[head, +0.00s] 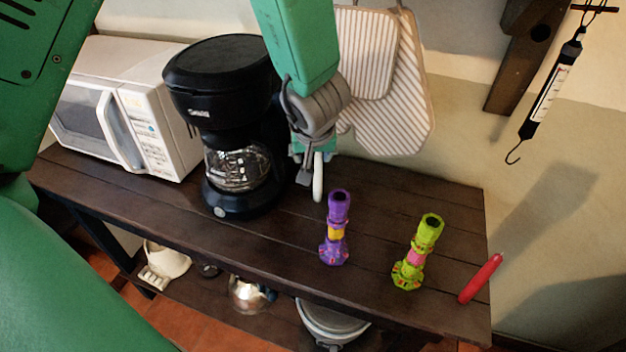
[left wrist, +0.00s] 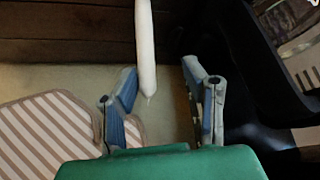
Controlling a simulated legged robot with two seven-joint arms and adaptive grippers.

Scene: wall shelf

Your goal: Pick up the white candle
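The white candle (head: 318,177) stands upright on the brown shelf, to the right of the coffee maker. In the left wrist view the candle (left wrist: 146,45) comes in from the top, with its wick end towards my left gripper (left wrist: 160,72). I cannot tell how deep the candle sits between the fingers. My right gripper is not in view.
A black coffee maker (head: 228,125) stands close on the left, with a white microwave (head: 130,105) beyond. Purple (head: 336,230) and green (head: 416,255) holders and a red candle (head: 481,279) are to the right. Striped mitts (head: 395,110) hang behind. The shelf top (head: 375,205) has free room.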

